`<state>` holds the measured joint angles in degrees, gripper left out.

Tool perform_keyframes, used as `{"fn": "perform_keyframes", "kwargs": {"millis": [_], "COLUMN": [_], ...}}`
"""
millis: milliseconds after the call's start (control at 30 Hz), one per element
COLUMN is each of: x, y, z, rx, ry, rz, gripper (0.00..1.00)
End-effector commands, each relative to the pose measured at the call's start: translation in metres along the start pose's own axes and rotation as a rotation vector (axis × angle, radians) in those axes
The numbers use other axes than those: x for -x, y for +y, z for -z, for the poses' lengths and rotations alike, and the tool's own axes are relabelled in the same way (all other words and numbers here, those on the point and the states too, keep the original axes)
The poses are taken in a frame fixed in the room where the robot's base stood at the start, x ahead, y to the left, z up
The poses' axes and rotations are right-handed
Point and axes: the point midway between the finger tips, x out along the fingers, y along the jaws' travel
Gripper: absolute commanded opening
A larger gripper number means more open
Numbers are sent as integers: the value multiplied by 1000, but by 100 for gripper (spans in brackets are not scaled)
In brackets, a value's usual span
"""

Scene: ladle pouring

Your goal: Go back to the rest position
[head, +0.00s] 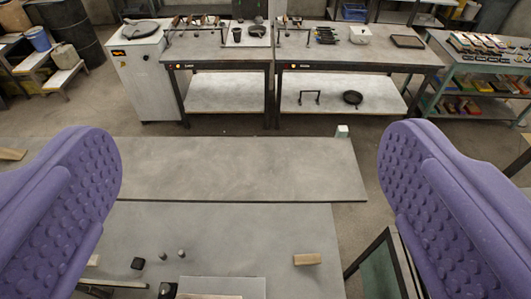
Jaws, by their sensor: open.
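My gripper (249,190) shows as two purple fingers with bumpy inner pads, one at the left edge and one at the right. The fingers are wide apart with nothing between them. They hang in front of the camera, above the near tables. No ladle can be made out for sure in this view.
Below are a bare grey table (230,170) and a nearer table (230,235) with a wooden block (307,259), a dark cube (138,263) and small knobs (181,254). Workbenches (350,55) with tools stand at the back. A white cabinet (145,80) stands back left. Floor shows between.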

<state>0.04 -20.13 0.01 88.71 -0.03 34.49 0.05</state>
Motion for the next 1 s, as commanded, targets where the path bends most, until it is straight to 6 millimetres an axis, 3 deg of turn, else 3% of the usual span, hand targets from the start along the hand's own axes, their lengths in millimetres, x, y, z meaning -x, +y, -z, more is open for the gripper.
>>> {"fn": "perform_keyframes", "kwargs": {"millis": [233, 367, 467, 700, 800, 1000], "x": [0, -4, -10, -31, -38, -40], "y": [0, 0, 0, 0, 0, 0], "z": [-1, -14, -40, -130, -158, -168], "rx": [-3, -2, -1, 0, 0, 0], "ry": [-1, -1, -1, -2, -1, -1], "rz": [1, 1, 1, 1, 1, 1], "gripper": [100, 100, 100, 100, 100, 100]}}
